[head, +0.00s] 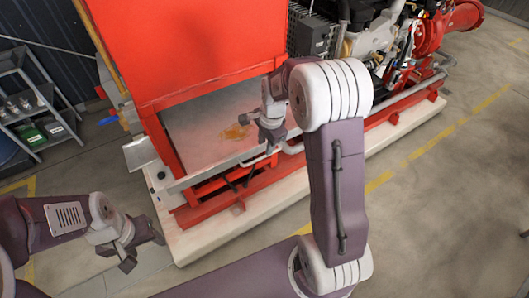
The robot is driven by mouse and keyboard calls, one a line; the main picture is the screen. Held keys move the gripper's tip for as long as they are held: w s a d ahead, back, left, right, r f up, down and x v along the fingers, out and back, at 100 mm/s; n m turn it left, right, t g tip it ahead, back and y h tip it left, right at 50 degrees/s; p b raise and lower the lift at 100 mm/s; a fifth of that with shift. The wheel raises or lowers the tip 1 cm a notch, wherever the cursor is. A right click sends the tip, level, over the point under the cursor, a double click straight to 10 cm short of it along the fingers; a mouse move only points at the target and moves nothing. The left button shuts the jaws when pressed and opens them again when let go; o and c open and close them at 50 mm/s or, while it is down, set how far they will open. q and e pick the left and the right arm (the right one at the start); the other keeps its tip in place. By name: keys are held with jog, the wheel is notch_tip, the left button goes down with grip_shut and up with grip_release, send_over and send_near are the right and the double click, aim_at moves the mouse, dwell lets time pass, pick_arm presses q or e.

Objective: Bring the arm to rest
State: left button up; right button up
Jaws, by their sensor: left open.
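My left gripper (143,250) is at the lower left, above the floor beside the front left corner of the pale plinth. Its two fingers are spread apart with nothing between them. My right arm rises from the bottom centre, bends at a high elbow and reaches left. My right gripper (259,137) hangs in front of the grey tray-like surface (190,125) of the red pump unit (190,45). I see nothing held in it, but its fingers are too small and overlapped to tell whether they are apart. I cannot tell whether it touches the unit.
The red unit stands on a pale plinth (215,238), with engine parts (375,40) and a red pipe (462,17) at the upper right. A grey shelf rack (35,95) with boxes stands at the left. The floor (455,190) at the right is clear.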

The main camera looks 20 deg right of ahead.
jog(key=r, duration=0.2)
jog(key=shift+s+r, duration=0.3)
jog(key=shift+r, duration=0.1)
jog(key=s+a+f+n+b, duration=0.2)
jog(key=s+f+n, duration=0.3)
jog(key=s+n, duration=0.3)
jog(key=s+a+f+n+g+b, duration=0.1)
jog(key=s+a+f+n+b, duration=0.2)
jog(key=s+f+n, duration=0.3)
jog(key=s+n+b, duration=0.1)
jog(key=s+n, duration=0.1)
jog(key=shift+s+a+f+b, duration=0.25)
jog(key=shift+s+b, duration=0.05)
jog(key=shift+b, duration=0.05)
